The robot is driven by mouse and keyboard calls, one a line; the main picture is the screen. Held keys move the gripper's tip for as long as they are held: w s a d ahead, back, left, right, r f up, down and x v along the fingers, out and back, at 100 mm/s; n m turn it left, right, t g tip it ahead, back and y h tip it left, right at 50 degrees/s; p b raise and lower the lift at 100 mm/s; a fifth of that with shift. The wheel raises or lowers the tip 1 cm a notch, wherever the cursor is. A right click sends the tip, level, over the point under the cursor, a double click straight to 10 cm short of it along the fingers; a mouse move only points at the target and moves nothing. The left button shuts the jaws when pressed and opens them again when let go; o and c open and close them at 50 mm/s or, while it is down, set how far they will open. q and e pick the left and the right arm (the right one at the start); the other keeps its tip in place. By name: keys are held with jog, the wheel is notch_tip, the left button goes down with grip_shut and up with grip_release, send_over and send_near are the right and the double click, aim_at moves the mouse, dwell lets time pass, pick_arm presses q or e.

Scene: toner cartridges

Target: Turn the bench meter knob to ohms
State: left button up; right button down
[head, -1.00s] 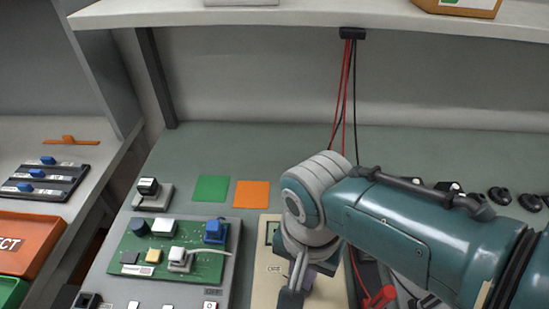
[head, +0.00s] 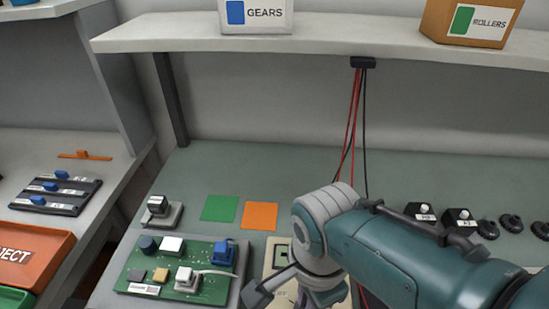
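The bench meter (head: 275,262) is a beige panel with a small dark-framed display, at the bottom centre of the head view. My arm covers its right part and the frame edge cuts off its lower part. Its knob is not visible. My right gripper (head: 281,296) is over the lower part of the meter, at the bottom edge. Its fingers look spread apart, with beige panel showing between them and nothing held there. Whether it touches the meter cannot be told. My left gripper is not in view.
A green circuit board (head: 172,258) stands left of the meter, behind it green (head: 219,208) and orange (head: 259,216) squares. Red and black leads (head: 356,120) hang from the shelf (head: 300,42). Black knobs (head: 488,229) lie right. An orange reject tray (head: 30,252) is far left.

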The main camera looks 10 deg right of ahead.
dwell(0.4)
jog(key=c, duration=0.9)
grip_release()
notch_tip(320, 180, up, 10)
jog(key=p, duration=0.6)
